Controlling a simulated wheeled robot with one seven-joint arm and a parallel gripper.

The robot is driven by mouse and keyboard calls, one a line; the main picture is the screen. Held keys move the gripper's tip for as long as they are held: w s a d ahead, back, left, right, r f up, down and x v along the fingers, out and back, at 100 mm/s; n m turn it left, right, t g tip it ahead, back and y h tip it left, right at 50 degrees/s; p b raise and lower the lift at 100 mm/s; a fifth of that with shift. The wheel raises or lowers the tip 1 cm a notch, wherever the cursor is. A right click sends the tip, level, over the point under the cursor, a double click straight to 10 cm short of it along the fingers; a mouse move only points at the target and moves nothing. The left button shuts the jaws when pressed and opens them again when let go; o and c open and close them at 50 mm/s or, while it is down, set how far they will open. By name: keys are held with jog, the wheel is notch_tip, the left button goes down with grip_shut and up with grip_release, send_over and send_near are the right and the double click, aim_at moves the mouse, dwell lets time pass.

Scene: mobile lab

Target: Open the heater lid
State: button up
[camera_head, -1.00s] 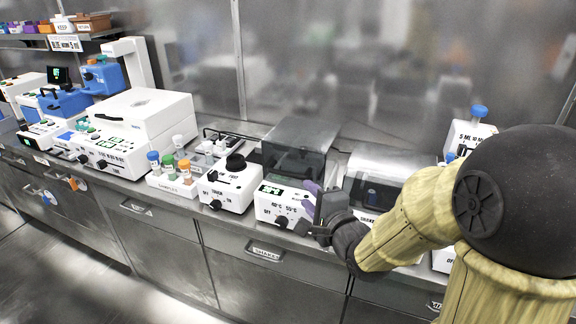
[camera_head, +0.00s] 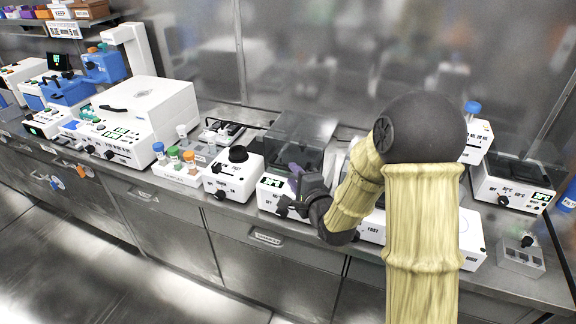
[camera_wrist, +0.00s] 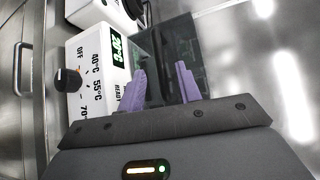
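The heater (camera_head: 270,194) is a white box with a green display and a knob on its front, standing on the bench. In the wrist view the heater front (camera_wrist: 88,62) shows the knob and temperature marks, with the dark lid (camera_wrist: 180,38) beyond. My gripper (camera_head: 297,176) is at the front right of the heater, partly covering it. In the wrist view its two purple fingers (camera_wrist: 160,88) are spread apart near the lid's front. I cannot tell whether they touch it.
A white device with a black knob (camera_head: 236,178) stands close left of the heater. A sample rack (camera_head: 182,170) and a large white machine (camera_head: 145,115) are further left. Another device with a green display (camera_head: 513,185) is at the right. A metal wall is behind.

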aim_at(289, 171)
jog(key=x, duration=0.4)
jog(key=shift+w+a+f, duration=0.1)
jog(key=shift+w, duration=0.1)
grip_shut()
